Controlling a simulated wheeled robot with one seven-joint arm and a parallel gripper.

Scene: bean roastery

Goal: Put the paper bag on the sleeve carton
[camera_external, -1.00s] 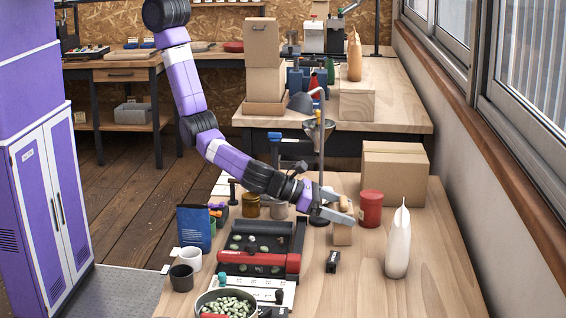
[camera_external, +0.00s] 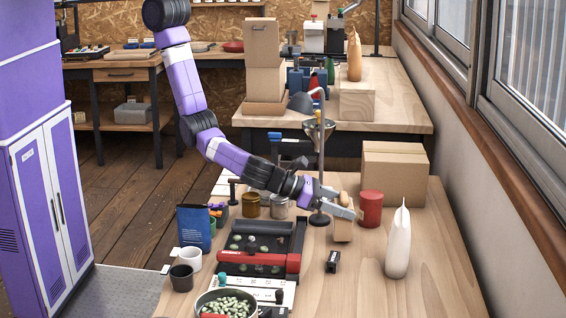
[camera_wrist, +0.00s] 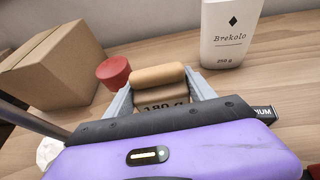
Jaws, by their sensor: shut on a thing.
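The tan paper bag (camera_external: 343,230) has a rolled top and stands upright between the fingers of my gripper (camera_external: 342,203). My gripper is shut on it just below the roll. In the wrist view the bag (camera_wrist: 158,76) shows its rolled top and part of a "180 g" label, with a finger on each side; its lower part is hidden. Whether its base touches the bench is hard to tell. A closed brown cardboard box, which looks like the sleeve carton (camera_external: 395,178), stands behind and right of the bag. It also shows at the left of the wrist view (camera_wrist: 50,75). Its top is bare.
A red canister (camera_external: 370,209) stands between the bag and the carton. A white pouch (camera_external: 398,245) stands to the right, and a small black block (camera_external: 333,262) in front. A funnel stand (camera_external: 321,165) rises behind my gripper. The bench's right front is clear.

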